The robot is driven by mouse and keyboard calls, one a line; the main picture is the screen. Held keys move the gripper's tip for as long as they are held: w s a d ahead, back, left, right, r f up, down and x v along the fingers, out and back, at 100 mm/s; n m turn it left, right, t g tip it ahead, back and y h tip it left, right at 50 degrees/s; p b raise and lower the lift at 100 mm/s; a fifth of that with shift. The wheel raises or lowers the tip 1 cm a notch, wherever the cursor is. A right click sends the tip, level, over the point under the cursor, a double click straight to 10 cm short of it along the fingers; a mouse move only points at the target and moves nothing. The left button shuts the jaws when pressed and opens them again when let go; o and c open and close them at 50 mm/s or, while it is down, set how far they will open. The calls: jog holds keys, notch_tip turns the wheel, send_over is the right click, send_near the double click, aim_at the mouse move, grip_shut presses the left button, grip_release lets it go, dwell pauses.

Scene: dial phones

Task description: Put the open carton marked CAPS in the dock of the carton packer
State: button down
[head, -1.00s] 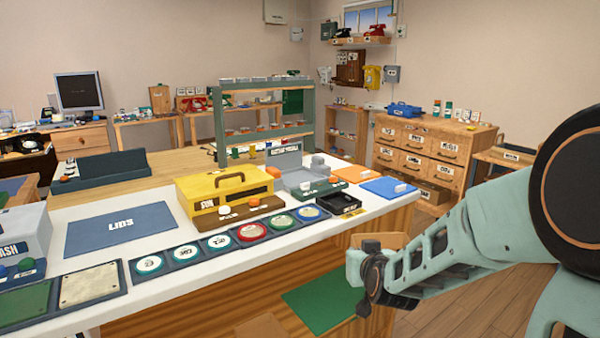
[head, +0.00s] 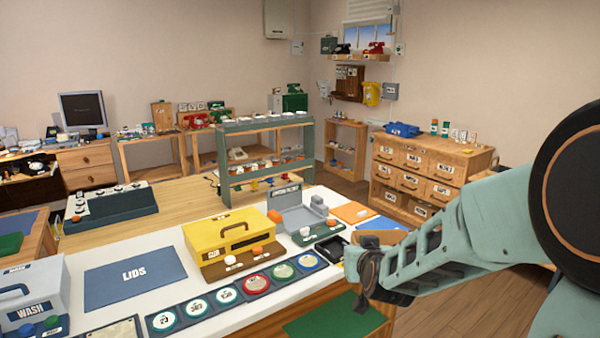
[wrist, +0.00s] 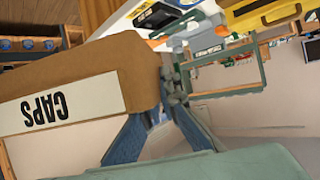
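The brown carton marked CAPS (wrist: 125,75) fills the left of the wrist view, its white label upside down. My gripper (wrist: 160,130) has its blue fingers at the carton's edge and seems to grip its wall; the exact contact is partly hidden. In the head view my gripper (head: 365,275) is at the counter's right edge, with a bit of the brown carton (head: 382,237) showing behind it. The carton's inside is not visible. The grey carton packer (head: 290,208), with a dark label on its back, stands on the counter, left of and beyond my gripper. Its dock looks empty.
A yellow machine (head: 232,238) stands left of the packer. A button panel (head: 306,234) and a black tray (head: 331,248) lie in front of it. Orange (head: 354,212) and blue (head: 384,224) mats lie to its right. A green shelf rack (head: 265,157) stands behind.

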notch_tip(320, 180, up, 13)
jog(key=p, duration=1.2)
jog(key=shift+r, duration=0.2)
jog(key=s+f, duration=0.2)
jog(key=f, duration=0.2)
jog(key=s+f, duration=0.2)
jog(key=f, duration=0.2)
jog(key=s+f, duration=0.2)
jog(key=f, duration=0.3)
jog(key=shift+s+f, duration=0.25)
jog(key=shift+s, duration=0.05)
dwell(0.3)
